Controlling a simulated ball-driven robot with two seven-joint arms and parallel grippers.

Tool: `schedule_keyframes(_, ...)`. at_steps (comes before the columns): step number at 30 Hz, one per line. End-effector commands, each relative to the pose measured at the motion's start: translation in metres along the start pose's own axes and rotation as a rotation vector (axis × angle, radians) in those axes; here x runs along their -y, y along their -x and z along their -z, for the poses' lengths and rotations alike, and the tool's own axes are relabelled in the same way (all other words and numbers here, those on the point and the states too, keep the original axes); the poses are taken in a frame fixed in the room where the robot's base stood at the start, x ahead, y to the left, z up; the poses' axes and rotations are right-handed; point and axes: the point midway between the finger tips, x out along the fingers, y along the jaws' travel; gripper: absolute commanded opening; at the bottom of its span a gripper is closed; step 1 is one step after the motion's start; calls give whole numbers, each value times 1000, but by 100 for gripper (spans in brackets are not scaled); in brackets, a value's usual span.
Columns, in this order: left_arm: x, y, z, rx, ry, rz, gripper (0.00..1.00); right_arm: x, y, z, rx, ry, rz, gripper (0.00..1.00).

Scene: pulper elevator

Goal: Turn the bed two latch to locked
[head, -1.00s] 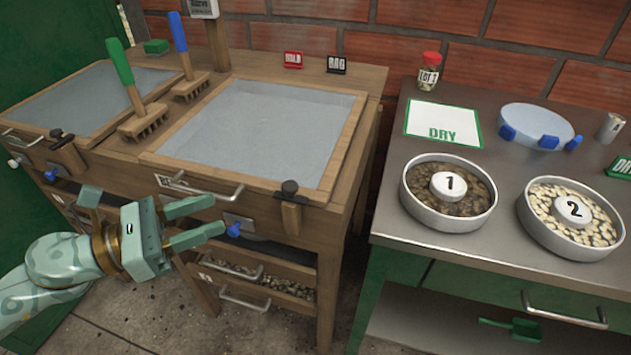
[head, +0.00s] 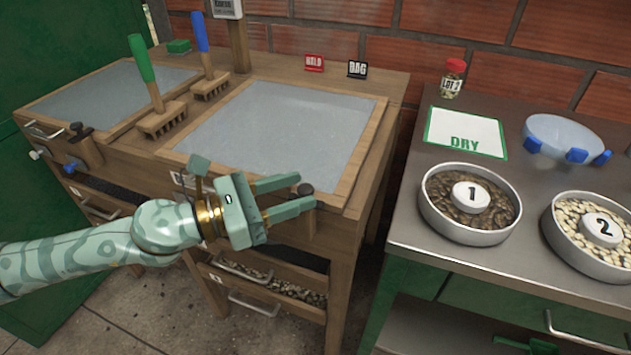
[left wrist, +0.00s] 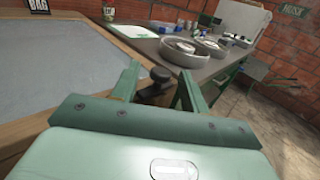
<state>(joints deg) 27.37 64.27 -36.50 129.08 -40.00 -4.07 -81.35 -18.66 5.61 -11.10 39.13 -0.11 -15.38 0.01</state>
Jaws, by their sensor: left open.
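The bed two latch (head: 305,189) is a wooden piece with a dark round knob at the front right corner of the bed two frame (head: 362,160). My left gripper (head: 306,193) is open at the latch, with its fingers on either side of the knob in the head view. In the left wrist view the dark knob (left wrist: 159,75) shows between the two spread fingers. I cannot tell whether either finger touches it. The fingers and hand hide much of the latch's lower part. My right gripper is not in view.
Bed one (head: 110,95), with a similar latch (head: 80,131), lies at the left. Two rakes, one green-handled (head: 145,72) and one blue-handled (head: 203,45), stand between the beds. A metal table (head: 410,225) with bowls stands at the right, past a narrow gap. Drawers with handles lie below.

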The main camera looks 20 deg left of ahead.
Motion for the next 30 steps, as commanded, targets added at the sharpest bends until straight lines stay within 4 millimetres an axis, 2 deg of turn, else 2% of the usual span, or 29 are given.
schedule_keyframes(1, 0, -7, -5, 7, -5, 1, 44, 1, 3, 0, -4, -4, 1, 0)
schedule_keyframes(4, 1, -19, -5, 3, -6, 4, 44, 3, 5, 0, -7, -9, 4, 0)
schedule_keyframes(9, 1, -37, -2, 3, -2, 2, 44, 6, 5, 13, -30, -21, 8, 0)
schedule_keyframes(21, 1, -44, 0, -1, -1, 4, 44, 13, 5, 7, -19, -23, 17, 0)
schedule_keyframes(22, 1, -44, 0, -1, -1, 4, 39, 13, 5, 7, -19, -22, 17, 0)
schedule_keyframes(26, 1, -44, 0, -1, -1, 4, 3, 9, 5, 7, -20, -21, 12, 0)
schedule_keyframes(30, 1, -44, 0, -1, -2, 3, 2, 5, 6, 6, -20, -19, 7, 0)
